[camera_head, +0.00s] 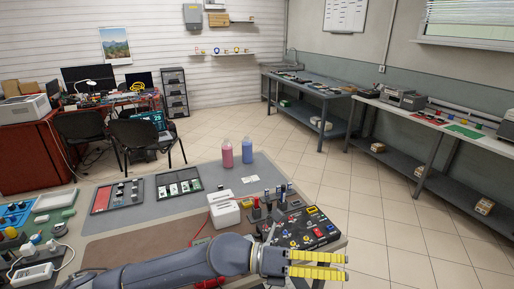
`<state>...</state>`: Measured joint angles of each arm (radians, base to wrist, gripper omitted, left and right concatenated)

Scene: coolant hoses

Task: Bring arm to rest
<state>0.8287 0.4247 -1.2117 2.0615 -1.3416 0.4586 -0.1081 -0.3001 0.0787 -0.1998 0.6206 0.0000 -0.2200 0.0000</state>
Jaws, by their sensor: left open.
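My left gripper (344,265) has two yellow fingers and is open, with nothing between them. It is at the bottom, past the near right corner of the workbench (140,225). My grey left arm reaches in from the left across the bench's front. A black control box (312,228) with coloured buttons sits on the bench just beyond the gripper. The gripper appears clear of it, but the exact gap cannot be told. My right gripper is out of view.
A white box (224,210), a pink bottle (227,154) and a blue bottle (247,151) stand on the bench. Trays of parts (117,195) lie to the left. Open tiled floor (400,230) lies to the right, before the side benches.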

